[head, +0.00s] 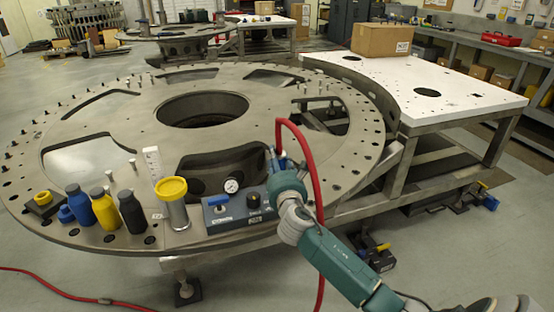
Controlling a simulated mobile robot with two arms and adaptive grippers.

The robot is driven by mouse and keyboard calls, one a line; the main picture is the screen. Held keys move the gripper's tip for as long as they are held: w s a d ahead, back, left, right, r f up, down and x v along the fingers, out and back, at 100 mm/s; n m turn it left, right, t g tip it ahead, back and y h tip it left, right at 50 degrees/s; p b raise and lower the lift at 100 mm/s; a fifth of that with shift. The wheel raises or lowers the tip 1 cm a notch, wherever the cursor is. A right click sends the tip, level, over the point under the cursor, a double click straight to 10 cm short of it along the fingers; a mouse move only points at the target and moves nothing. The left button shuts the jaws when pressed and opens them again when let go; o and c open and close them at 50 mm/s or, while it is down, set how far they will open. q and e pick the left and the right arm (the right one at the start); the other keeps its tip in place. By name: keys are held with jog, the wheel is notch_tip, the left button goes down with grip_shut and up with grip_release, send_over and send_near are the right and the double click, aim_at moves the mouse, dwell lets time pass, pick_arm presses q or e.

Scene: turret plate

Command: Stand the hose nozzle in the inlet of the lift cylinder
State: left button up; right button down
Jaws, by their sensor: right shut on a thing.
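The lift cylinder seems to be the upright metal cylinder (177,214) with a wide yellow ring-like top (172,187), standing near the front edge of the round plate. My right gripper (274,160) is over the plate, to the right of the cylinder and a little higher in the picture. It is shut on the hose nozzle at the end of the red hose (313,165). The nozzle itself is mostly hidden by the gripper. The hose arches above the gripper and hangs down past my right arm. My left gripper is not in view.
A control box (237,212) with a blue lever and a gauge (231,185) stands between cylinder and gripper. Blue (80,205), yellow (105,209) and black (131,212) bottles stand left of the cylinder. The round plate (300,110) has large openings. A white table (440,90) adjoins it.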

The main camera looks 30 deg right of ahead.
jog(key=shift+f+b, duration=1.05)
jog(key=shift+f, duration=0.5)
dwell(1.2)
jog(key=c, duration=1.1)
grip_release()
jog(key=shift+f, duration=0.1)
jog(key=shift+s, duration=0.1)
jog(key=v, duration=1.2)
jog(key=shift+a, duration=0.1)
